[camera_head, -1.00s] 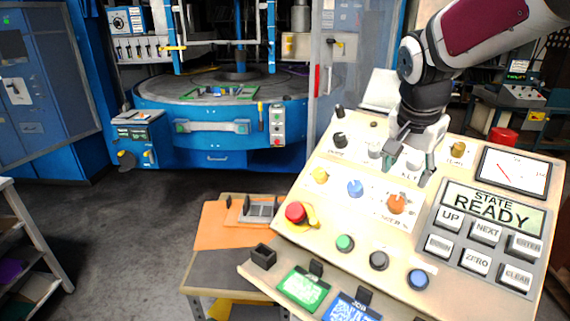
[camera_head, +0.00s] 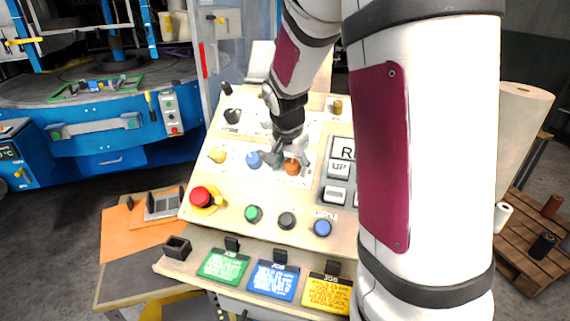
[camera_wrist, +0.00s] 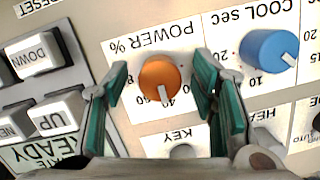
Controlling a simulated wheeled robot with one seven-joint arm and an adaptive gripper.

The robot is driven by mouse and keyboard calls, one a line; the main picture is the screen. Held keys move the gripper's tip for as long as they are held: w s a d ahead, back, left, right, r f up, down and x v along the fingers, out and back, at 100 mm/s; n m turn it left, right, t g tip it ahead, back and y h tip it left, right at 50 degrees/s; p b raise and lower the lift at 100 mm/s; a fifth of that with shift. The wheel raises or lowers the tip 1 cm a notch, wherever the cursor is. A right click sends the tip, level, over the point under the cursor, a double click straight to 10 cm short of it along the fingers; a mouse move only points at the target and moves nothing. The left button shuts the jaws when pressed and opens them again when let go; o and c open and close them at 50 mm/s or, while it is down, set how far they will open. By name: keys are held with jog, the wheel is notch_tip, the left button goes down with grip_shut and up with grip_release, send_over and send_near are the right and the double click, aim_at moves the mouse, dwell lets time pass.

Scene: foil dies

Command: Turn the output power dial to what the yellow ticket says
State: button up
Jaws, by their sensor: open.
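The orange power dial (camera_wrist: 158,78), labelled POWER %, shows upside down in the wrist view. Its white pointer faces the printed numbers at the picture's bottom, near 40 and 60; the exact reading is partly unclear. In the head view the dial (camera_head: 292,168) is on the sloped panel. My gripper (camera_wrist: 156,68) is open, with one green-padded finger on each side of the dial, apparently apart from it. My gripper (camera_head: 288,159) also shows over the dial in the head view. The yellow ticket (camera_head: 327,294) hangs at the panel's front edge; its writing is too small to read.
A blue dial (camera_wrist: 270,54) lies close beside my right finger in the wrist view. The UP button (camera_wrist: 53,115) is left of the gripper. A green ticket (camera_head: 223,267) and a blue ticket (camera_head: 272,281) hang in front. A red stop button (camera_head: 201,197) stands at panel left.

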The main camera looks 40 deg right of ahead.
jog(key=shift+w+d+f, duration=0.15)
jog(key=shift+f, duration=0.25)
jog(key=c, duration=1.1)
jog(key=shift+c, duration=0.2)
jog(key=n, duration=0.4)
jog(key=shift+g+h, duration=0.3)
jog(key=shift+d+n+g+p, duration=0.1)
jog(key=shift+n+g+p, duration=0.25)
jog(key=shift+n, duration=1.75)
jog(key=shift+h, duration=0.3)
